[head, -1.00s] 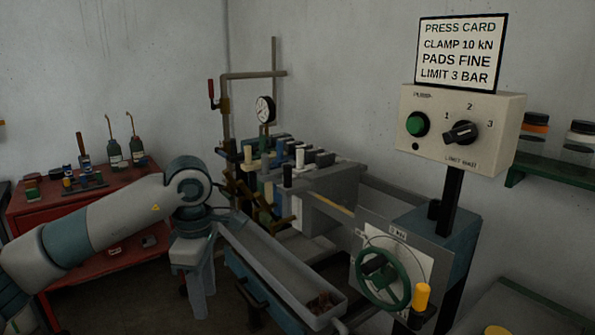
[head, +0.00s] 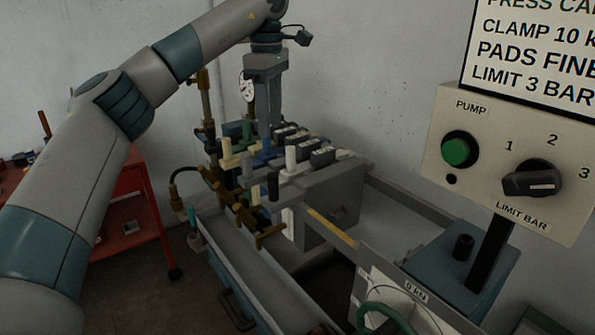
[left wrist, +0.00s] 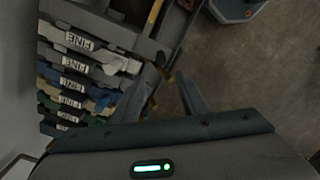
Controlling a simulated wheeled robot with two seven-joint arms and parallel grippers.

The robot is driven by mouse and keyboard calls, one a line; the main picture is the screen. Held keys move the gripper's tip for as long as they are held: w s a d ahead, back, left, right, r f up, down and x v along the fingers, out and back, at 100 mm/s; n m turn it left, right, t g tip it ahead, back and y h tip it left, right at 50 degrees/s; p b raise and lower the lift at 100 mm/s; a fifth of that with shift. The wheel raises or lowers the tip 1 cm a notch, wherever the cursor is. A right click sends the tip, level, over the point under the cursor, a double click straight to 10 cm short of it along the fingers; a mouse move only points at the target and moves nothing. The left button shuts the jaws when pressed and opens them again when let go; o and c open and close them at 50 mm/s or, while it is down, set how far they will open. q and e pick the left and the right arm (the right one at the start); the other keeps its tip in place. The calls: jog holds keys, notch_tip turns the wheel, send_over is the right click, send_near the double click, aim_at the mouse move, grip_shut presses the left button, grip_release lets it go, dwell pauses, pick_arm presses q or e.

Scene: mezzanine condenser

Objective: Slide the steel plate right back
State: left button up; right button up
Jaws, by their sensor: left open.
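The grey, steel-looking plate (head: 332,200) is a thick block at the right end of the plate stack in the head view. I cannot tell for certain that it is the steel plate meant. Thinner plates (head: 292,158) with white, dark and coloured handles stand packed to its left. In the left wrist view, the stack (left wrist: 85,75) shows labels reading FINE. My left gripper (head: 266,135) points down over the far left part of the stack, open and holding nothing that I can see. Its fingers (left wrist: 180,88) show beside the stack in the left wrist view. My right gripper is out of view.
A control box (head: 505,165) with a green button and black knob stands at right under a sign. A green handwheel (head: 385,318) is at the near end. A long grey trough (head: 250,262) runs along the stack's front. A red cabinet (head: 135,215) stands at left.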

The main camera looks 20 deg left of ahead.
aim_at(273, 183)
pick_arm(q)
notch_tip(273, 183, down, 17)
jog(key=p, duration=0.3)
jog(key=shift+s+f+p, duration=0.1)
jog(key=shift+p, duration=0.2)
dwell(0.8)
grip_shut()
